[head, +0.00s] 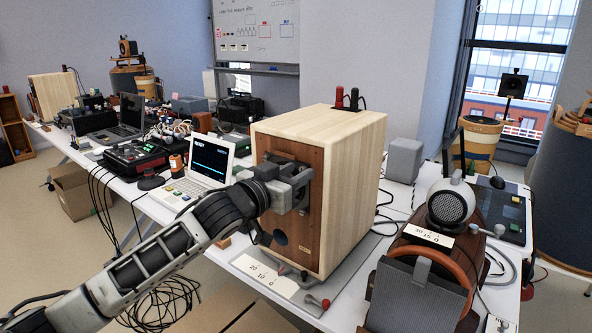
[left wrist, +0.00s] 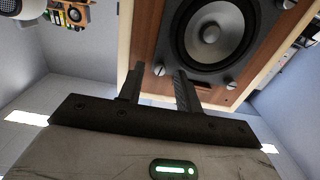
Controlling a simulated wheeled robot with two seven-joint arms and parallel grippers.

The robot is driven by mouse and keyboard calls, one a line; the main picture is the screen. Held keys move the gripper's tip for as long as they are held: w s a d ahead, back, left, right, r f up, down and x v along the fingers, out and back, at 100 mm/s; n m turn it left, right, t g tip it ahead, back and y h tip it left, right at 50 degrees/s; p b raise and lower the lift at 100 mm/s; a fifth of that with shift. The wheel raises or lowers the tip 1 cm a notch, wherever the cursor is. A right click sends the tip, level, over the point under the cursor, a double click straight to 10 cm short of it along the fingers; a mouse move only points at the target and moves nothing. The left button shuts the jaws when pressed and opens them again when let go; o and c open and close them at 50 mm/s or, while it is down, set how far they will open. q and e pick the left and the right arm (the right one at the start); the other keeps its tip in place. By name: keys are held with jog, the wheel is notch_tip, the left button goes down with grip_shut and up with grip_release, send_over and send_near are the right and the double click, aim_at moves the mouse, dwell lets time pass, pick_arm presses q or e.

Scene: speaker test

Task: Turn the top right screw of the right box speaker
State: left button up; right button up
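The right box speaker (head: 345,165) is a pale wood box with a brown front panel, standing upright on a grey mat (head: 350,282). My left gripper (head: 302,185) is in front of the upper part of that panel and hides the driver and screws there. In the left wrist view, my left gripper (left wrist: 159,70) is open, its two fingers apart. A slotted silver screw (left wrist: 158,70) shows between the fingertips, beside the dark driver (left wrist: 210,38). Another screw (left wrist: 288,3) shows at the picture's top edge. I cannot tell whether the fingers touch the screw. My right gripper is not in view.
The white table carries a laptop (head: 205,160) left of the speaker and a round white speaker (head: 450,204) to its right. A marked scale card (head: 268,278) lies in front. Loose cables hang at the left.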

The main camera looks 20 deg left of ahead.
pick_arm(q)
jog(key=shift+w+d, duration=0.15)
jog(key=shift+w, duration=0.2)
grip_shut()
